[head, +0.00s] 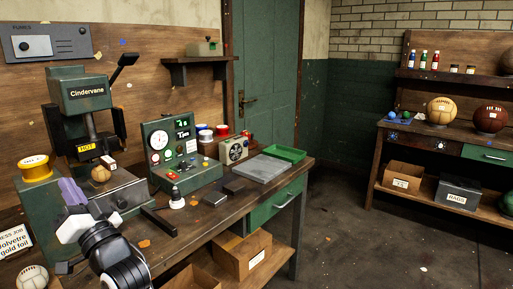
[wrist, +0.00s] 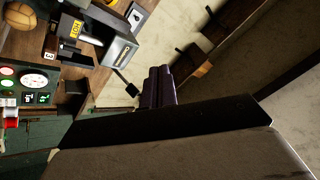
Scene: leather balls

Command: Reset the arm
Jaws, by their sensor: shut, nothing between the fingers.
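My gripper (head: 70,190) is at the lower left in the head view, at the end of my white and black arm, in front of the green press (head: 80,95). Its purple fingers also show in the wrist view (wrist: 158,86), close together and empty. A small tan ball (head: 101,174) sits on the press below the black head marked HOT. The ball also shows at the top left of the wrist view (wrist: 20,17). My gripper is apart from the ball. The arm hides part of the bench's front left.
A green control box (head: 182,150) with dials stands on the wooden bench, with a small white-tipped item (head: 177,197) before it. A yellow spool (head: 36,168) is at left. A green tray (head: 284,153) is at the far end. Open floor (head: 350,240) lies right of the bench.

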